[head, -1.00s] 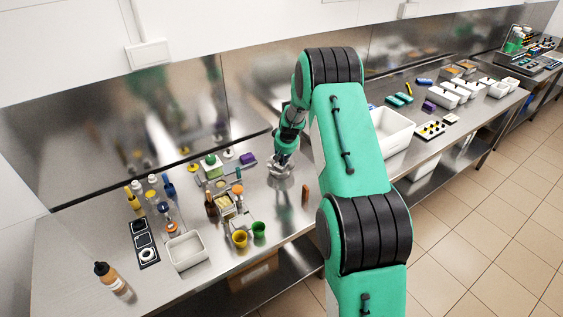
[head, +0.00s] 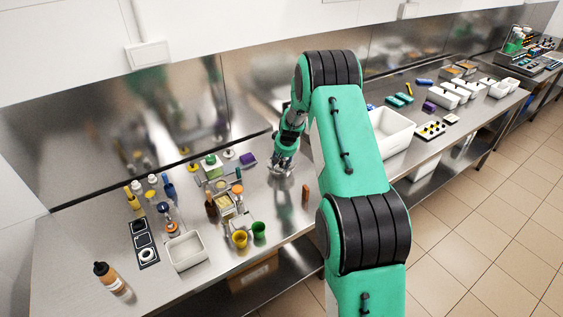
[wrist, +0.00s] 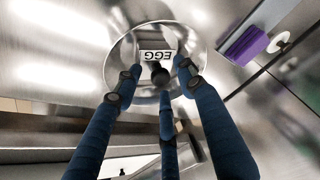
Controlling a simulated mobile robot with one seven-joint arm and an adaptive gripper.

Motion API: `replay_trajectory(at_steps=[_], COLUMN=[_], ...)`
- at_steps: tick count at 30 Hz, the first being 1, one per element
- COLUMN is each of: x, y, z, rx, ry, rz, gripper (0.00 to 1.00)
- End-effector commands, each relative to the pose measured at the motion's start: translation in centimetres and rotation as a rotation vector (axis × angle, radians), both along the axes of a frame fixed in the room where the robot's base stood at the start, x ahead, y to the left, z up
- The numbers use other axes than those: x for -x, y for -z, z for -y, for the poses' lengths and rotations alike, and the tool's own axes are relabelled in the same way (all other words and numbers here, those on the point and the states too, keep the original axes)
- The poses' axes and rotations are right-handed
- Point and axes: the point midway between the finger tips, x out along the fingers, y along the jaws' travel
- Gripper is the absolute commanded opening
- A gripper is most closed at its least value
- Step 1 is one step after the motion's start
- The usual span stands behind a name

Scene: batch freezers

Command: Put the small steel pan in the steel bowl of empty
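A round, shiny steel vessel (wrist: 195,42) with a white label reading EGG, upside down in the picture, lies below my gripper in the wrist view. I cannot tell whether it is the small steel pan or the steel bowl. My gripper (wrist: 158,72) has three dark blue fingers, spread apart over the vessel, with the label showing between them. I cannot tell whether the fingertips touch it. In the head view my gripper (head: 281,166) is low over the steel table, partly covering shiny steelware beneath it. No other steel bowl can be made out clearly.
A purple block (head: 248,159) lies left of my gripper, and a brown upright piece (head: 305,195) stands to its right. Yellow (head: 240,239) and green (head: 259,230) cups stand near the front edge. A white tray (head: 186,251) sits at left. A large white bin (head: 391,131) is at right.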

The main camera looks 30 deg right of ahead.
Motion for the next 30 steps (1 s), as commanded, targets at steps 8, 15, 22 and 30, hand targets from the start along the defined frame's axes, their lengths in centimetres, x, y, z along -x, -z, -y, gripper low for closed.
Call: replay_trajectory(at_steps=[8,15,22,30], x=[0.3,1.4,2.7,3.9], y=[-1.2,-3.9,-7.3,-10.4], z=[0.0,-0.3,-0.6,-0.8], rx=[0.0,0.0,0.0,0.0], ry=[0.0,0.0,0.001,0.001], rz=[0.001,0.001,0.002,0.001], gripper=[0.4,0.4,0.4,0.4])
